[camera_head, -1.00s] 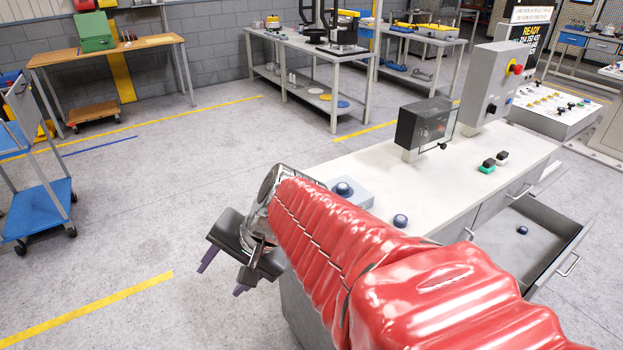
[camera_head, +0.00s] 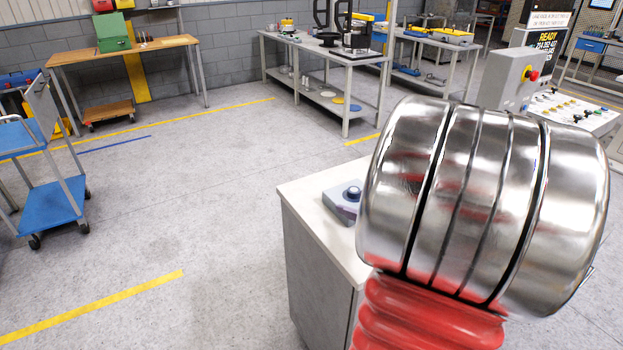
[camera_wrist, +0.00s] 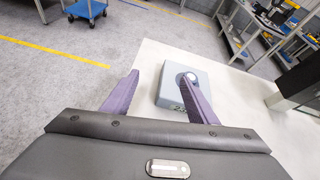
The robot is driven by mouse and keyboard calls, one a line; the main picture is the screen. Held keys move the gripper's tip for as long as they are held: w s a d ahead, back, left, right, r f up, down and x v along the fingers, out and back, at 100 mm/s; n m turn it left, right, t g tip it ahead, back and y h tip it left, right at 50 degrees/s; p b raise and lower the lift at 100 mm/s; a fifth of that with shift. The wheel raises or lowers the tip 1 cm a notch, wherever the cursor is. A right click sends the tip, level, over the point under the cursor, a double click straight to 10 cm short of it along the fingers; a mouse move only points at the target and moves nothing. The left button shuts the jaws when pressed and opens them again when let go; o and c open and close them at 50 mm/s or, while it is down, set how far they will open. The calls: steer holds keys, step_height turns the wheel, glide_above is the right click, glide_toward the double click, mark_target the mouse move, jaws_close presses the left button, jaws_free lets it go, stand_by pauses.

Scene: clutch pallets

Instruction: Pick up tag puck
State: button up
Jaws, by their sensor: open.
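A round dark-blue puck (camera_head: 352,192) sits on a grey block (camera_head: 341,205) at the left end of the white counter. In the wrist view the grey block (camera_wrist: 172,90) lies beyond my gripper, and the round top of the puck (camera_wrist: 190,76) shows by the tip of the right finger, which covers part of it. I cannot tell that the finger touches it. My gripper (camera_wrist: 158,76) is open, with its two purple fingers apart and nothing held between them.
The white counter (camera_head: 318,222) has bare room at its left end. A dark box (camera_wrist: 299,82) stands at the right in the wrist view. A blue cart (camera_head: 50,205) stands on the floor at left. The floor between is clear.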

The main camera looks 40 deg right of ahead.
steer(key=s+d+f+m+h, duration=0.1)
steer(key=s+d+m+h, duration=0.1)
steer(key=s+d+m, duration=0.1)
steer(key=s+d, duration=0.1)
steer(key=d, duration=0.1)
steer(key=shift+d+m, duration=0.3)
steer(key=shift+d, duration=0.05)
glide_toward(356, 192)
steer(key=x, duration=0.4)
steer(key=shift+r, duration=0.15)
steer(key=shift+w, duration=0.1)
steer(key=shift+x, duration=2.55)
